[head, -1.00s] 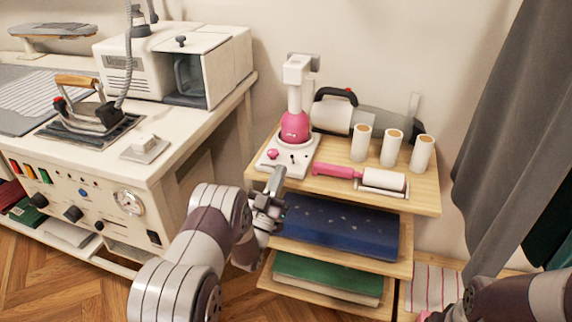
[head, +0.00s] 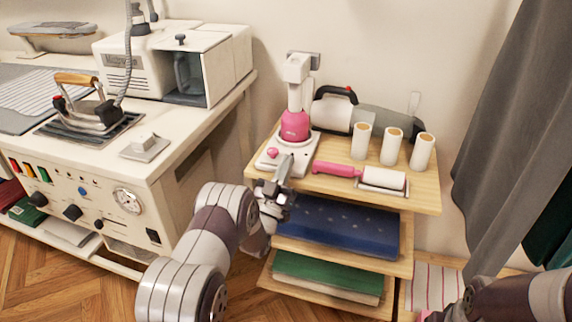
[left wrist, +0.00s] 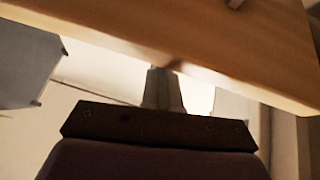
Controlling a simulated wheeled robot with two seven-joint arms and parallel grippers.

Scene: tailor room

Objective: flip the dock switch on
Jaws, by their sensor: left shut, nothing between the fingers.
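The dock is a white base (head: 273,164) at the left front of the wooden shelf top, with a pink and white upright device (head: 295,125) standing on it. A pink knob (head: 272,152) sits on the base's left side. My left gripper (head: 284,168) is shut and empty, its tips overlapping the dock's front in the head view. They hide part of the base, and I cannot make out the switch's state. In the left wrist view the narrow fingers (left wrist: 163,88) point toward the shelf board's edge. My right gripper is out of view.
The shelf top (head: 335,184) also bears a lint roller (head: 382,179), several white rolls (head: 391,147) and a grey handheld appliance (head: 360,119). The ironing station (head: 150,170) stands to the left. A grey curtain (head: 510,130) hangs to the right.

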